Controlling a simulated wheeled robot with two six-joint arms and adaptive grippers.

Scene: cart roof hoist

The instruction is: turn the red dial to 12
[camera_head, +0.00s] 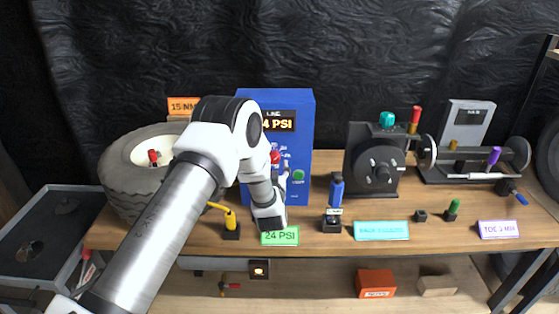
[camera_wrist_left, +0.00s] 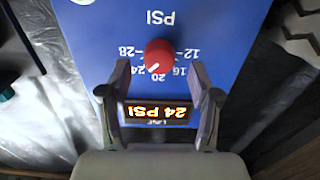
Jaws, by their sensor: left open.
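The red dial (camera_wrist_left: 158,55) is on the front of a blue box (camera_head: 285,103), and it also shows in the head view (camera_head: 275,157). In the wrist view, where the panel is upside down, its white mark points between the printed 20 and 24. The scale runs from 12 to 28. The display (camera_wrist_left: 158,113) reads 24 PSI. My left gripper (camera_wrist_left: 160,80) is open, its fingers on either side of the dial in the picture; contact cannot be told. In the head view it is in front of the box (camera_head: 283,177), partly hidden by the wrist. My right gripper is not in view.
A green 24 PSI card (camera_head: 280,237) lies below the box on the wooden bench (camera_head: 320,240). A tire (camera_head: 130,180) with a yellow tool (camera_head: 230,218) nearby stands left. A blue-handled tool (camera_head: 336,190) and a black machine (camera_head: 375,165) stand right of the box.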

